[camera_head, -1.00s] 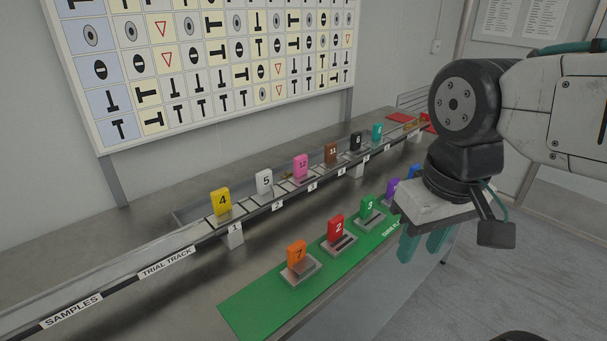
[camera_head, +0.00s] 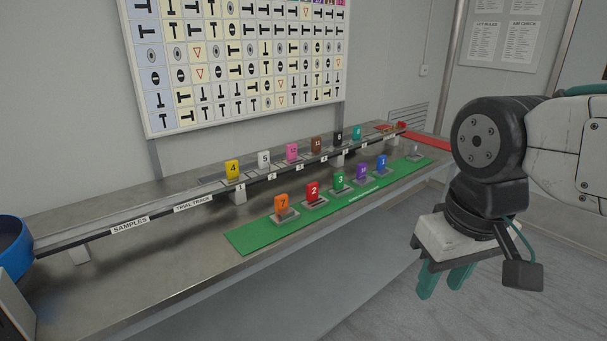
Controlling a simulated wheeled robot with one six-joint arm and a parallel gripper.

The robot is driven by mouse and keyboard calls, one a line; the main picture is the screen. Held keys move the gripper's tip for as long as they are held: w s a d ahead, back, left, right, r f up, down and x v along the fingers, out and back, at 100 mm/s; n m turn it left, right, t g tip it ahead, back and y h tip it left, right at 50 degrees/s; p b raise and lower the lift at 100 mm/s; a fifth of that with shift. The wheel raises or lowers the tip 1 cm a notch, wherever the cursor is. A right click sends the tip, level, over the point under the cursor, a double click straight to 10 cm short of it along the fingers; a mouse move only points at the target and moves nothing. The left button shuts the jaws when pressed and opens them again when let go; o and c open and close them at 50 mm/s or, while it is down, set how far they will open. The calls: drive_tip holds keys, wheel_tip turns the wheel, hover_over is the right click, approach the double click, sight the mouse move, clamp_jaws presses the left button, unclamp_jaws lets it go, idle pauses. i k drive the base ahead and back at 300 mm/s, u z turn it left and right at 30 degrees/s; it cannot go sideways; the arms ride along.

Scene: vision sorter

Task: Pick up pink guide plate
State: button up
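The pink guide plate (camera_head: 292,152), marked 12, stands upright on the trial track (camera_head: 150,216), between the white plate 5 (camera_head: 264,159) and the brown plate 11 (camera_head: 317,144). My gripper (camera_head: 443,283) hangs at the right, in front of the bench and well away from the pink plate. Its two teal fingers point down with a gap between them, and nothing shows in them.
Yellow, black and teal plates also stand on the track. A green mat (camera_head: 262,237) in front holds orange, red, green, purple and blue plates in holders. A blue bowl (camera_head: 12,247) is at the far left. The bench front is clear.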

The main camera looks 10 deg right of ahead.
sight(293, 158)
drive_tip(key=z, duration=1.2)
drive_tip(key=i, duration=1.5)
drive_tip(key=u, duration=0.9)
drive_tip(key=i, duration=0.55)
drive_tip(key=u, duration=0.55)
